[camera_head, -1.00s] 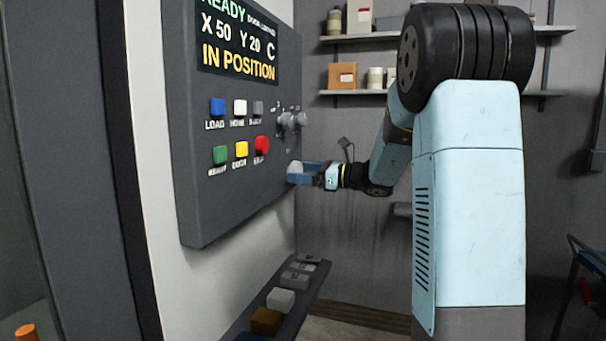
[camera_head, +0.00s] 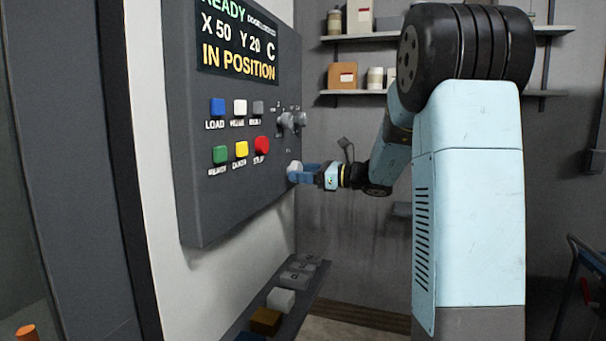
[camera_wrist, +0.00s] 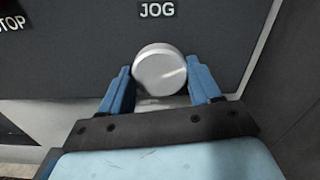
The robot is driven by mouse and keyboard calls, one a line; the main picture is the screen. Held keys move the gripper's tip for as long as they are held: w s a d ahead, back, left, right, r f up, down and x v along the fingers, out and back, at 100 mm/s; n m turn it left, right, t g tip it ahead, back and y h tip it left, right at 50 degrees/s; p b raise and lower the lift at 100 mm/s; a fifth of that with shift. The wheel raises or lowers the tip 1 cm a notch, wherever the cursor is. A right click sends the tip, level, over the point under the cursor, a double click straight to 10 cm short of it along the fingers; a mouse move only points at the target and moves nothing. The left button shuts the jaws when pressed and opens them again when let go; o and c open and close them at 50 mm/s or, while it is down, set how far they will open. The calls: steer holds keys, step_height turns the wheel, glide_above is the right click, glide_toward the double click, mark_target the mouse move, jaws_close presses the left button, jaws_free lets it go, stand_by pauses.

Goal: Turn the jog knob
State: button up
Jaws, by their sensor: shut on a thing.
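The jog knob (camera_wrist: 160,70) is a round pale grey knob under the JOG label in the wrist view. It also shows in the head view (camera_head: 294,169) near the lower right edge of the dark control panel (camera_head: 225,205). My gripper (camera_head: 302,174) is shut on the knob, with one blue finger on each side of it. Both fingers also show in the wrist view (camera_wrist: 160,85). A pale mark crosses the knob's face at its right side. The far side of the knob's rim is hidden.
The panel carries a lit screen (camera_head: 237,45) reading IN POSITION, coloured buttons including a red one (camera_head: 262,145), and grey knobs (camera_head: 291,121) above the jog knob. A ledge with blocks (camera_head: 281,300) runs below. Shelves (camera_head: 360,92) hang on the back wall.

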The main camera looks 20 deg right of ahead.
steer(key=shift+d+r+m, duration=0.1)
steer(key=shift+m, duration=4.8)
steer(key=o, duration=1.1)
steer(key=shift+c, duration=0.2)
steer(key=v, duration=1.3)
steer(key=shift+s+d, duration=0.2)
steer(key=shift+d, duration=0.1)
steer(key=shift+a, duration=0.1)
